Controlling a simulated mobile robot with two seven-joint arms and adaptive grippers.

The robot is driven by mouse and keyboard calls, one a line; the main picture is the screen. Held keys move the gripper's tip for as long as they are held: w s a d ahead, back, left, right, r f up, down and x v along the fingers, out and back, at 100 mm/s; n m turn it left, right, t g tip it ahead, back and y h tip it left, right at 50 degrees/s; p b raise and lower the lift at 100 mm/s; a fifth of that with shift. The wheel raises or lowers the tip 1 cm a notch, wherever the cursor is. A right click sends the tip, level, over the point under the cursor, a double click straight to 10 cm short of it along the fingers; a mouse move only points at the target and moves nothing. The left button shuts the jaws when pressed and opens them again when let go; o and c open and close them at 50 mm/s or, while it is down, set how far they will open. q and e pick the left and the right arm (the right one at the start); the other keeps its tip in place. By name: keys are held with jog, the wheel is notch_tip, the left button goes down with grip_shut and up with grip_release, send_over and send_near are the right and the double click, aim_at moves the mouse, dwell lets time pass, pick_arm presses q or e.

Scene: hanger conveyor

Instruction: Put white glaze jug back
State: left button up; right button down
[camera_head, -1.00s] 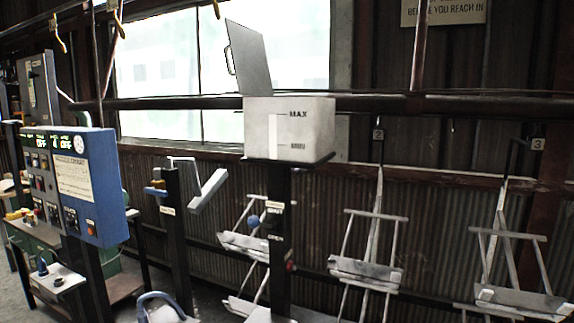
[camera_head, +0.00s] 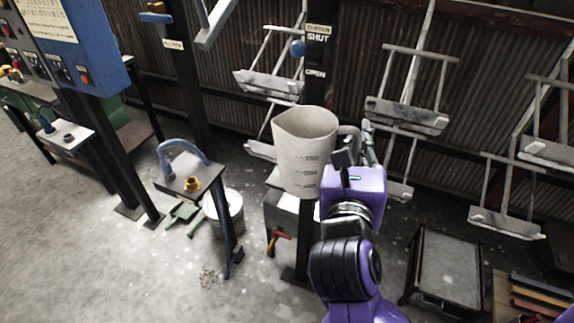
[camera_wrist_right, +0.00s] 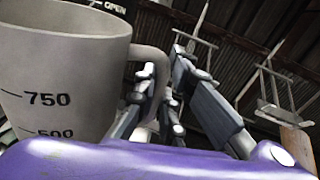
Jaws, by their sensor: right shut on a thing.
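The white glaze jug (camera_head: 305,148) is a pale measuring jug with a spout at the left and dark scale marks. It stands upright in the head view, in front of a dark post. My right gripper (camera_head: 352,150) is at the jug's right side, shut on its handle. In the right wrist view the jug (camera_wrist_right: 60,75) fills the left side, with marks 750 and 500, and the gripper fingers (camera_wrist_right: 160,108) are around the handle. I cannot tell whether the jug's base touches the small ledge below it. My left gripper is not in view.
Hanging metal racks (camera_head: 405,115) stand behind and right of the jug. A small stand with a blue hose (camera_head: 185,175) and a bucket (camera_head: 224,212) are at left. A blue control panel (camera_head: 75,45) is far left. A low dark table (camera_head: 450,268) is lower right.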

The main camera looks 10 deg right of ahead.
jog(key=shift+w+a+r, duration=0.15)
jog(key=shift+w, duration=0.35)
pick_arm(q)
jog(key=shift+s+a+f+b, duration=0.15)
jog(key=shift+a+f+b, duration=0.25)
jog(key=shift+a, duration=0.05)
pick_arm(e)
jog(key=w+d+f, duration=0.3)
jog(key=w+f, duration=0.9)
jog(key=w, duration=0.1)
jog(key=shift+f, duration=0.35)
jog(key=shift+w, duration=0.1)
jog(key=shift+f, duration=0.15)
jog(key=c, duration=2.2)
grip_release()
jog(key=shift+f+h, duration=0.1)
jog(key=shift+h, duration=0.2)
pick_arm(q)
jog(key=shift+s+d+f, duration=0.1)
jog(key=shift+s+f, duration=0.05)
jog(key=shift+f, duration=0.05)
pick_arm(e)
jog(key=o, duration=0.4)
jog(key=shift+c, duration=0.2)
